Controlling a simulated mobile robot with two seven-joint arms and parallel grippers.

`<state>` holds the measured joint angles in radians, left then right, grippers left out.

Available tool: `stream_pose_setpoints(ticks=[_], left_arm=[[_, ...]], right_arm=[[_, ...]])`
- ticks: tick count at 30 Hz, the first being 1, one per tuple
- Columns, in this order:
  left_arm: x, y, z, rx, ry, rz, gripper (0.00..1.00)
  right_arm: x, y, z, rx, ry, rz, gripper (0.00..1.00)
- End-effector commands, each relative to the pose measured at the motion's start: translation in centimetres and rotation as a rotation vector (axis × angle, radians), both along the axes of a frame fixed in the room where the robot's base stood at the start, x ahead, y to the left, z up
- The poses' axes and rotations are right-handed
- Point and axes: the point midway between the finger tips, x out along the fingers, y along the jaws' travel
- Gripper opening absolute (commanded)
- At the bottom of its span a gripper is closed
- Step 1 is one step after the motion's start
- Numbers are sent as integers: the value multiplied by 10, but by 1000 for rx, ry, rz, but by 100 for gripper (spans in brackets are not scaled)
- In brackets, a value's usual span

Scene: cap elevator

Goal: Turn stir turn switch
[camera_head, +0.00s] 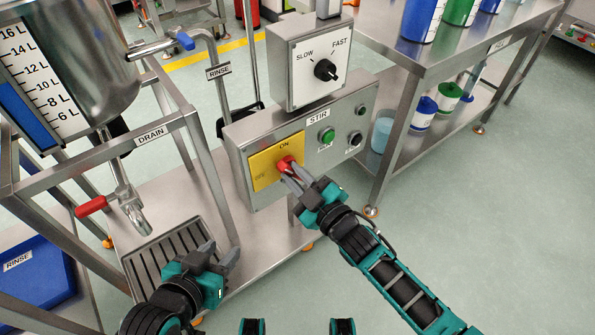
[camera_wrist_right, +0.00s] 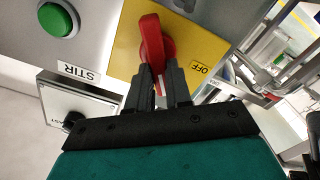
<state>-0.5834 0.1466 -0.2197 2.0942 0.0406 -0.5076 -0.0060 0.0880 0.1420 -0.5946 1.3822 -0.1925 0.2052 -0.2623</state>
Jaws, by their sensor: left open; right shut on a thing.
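The stir switch is a red rotary knob (camera_head: 284,163) on a yellow plate (camera_head: 263,172) marked ON and OFF, on the front of the grey STIR control box (camera_head: 240,150). My right gripper (camera_head: 290,172) is shut on the red knob. In the right wrist view the red knob (camera_wrist_right: 151,45) stands between the fingertips of my right gripper (camera_wrist_right: 157,75), which hide its lower end. The OFF label shows beside it on the yellow plate (camera_wrist_right: 190,45). My left gripper (camera_head: 220,255) is open and empty, low above the drain grate.
A speed box (camera_head: 308,75) with a SLOW/FAST dial sits above. A green button (camera_head: 327,136) is right of the switch. A steel tank (camera_head: 90,70) and a red-handled drain valve (camera_head: 92,206) are at left. A shelf table (camera_head: 440,60) stands at right. The floor at lower right is clear.

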Motion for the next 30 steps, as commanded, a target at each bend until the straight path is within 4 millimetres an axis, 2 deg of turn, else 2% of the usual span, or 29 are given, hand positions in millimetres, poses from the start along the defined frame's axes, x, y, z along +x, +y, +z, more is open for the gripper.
stream_pose_setpoints(ticks=[18,30], left_arm=[[-2,1,-7,2,10,-1,43],[-2,-2,-10,-4,10,-7,43]], right_arm=[[-3,4,-8,-470,-342,0,0],[-4,5,-11,-699,-507,1,0]])
